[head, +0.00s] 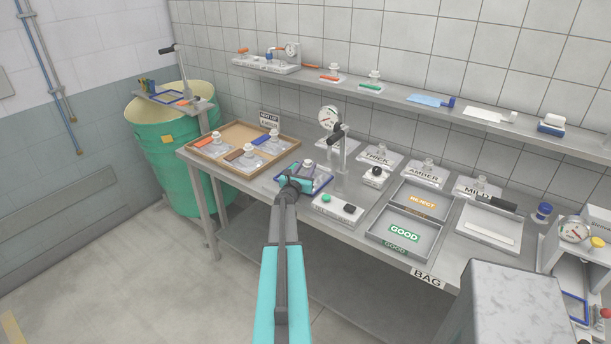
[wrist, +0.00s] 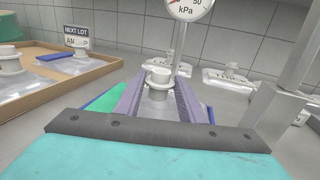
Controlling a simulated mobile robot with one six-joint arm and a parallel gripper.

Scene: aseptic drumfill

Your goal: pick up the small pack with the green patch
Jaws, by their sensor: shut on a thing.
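The small pack with the green patch (wrist: 106,98) is between my gripper's fingers in the wrist view, its white capped spout (wrist: 158,77) standing up between them. My gripper (wrist: 159,93) is shut on this pack, with one purple-grey finger on each side of the spout. In the head view my gripper (head: 302,178) is over a blue-edged holder (head: 325,184) on the bench, and the white cap (head: 308,163) shows just beyond it. The gripper hides most of the pack there. I cannot tell whether the pack touches the holder.
A wooden tray (head: 208,154) with several other packs lies to the left. A gauge stand (head: 343,150) rises close on the right, behind a button box (head: 337,207). Metal GOOD (head: 432,256) and REJECT (head: 447,213) trays lie further right. A shelf (head: 405,98) runs above.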

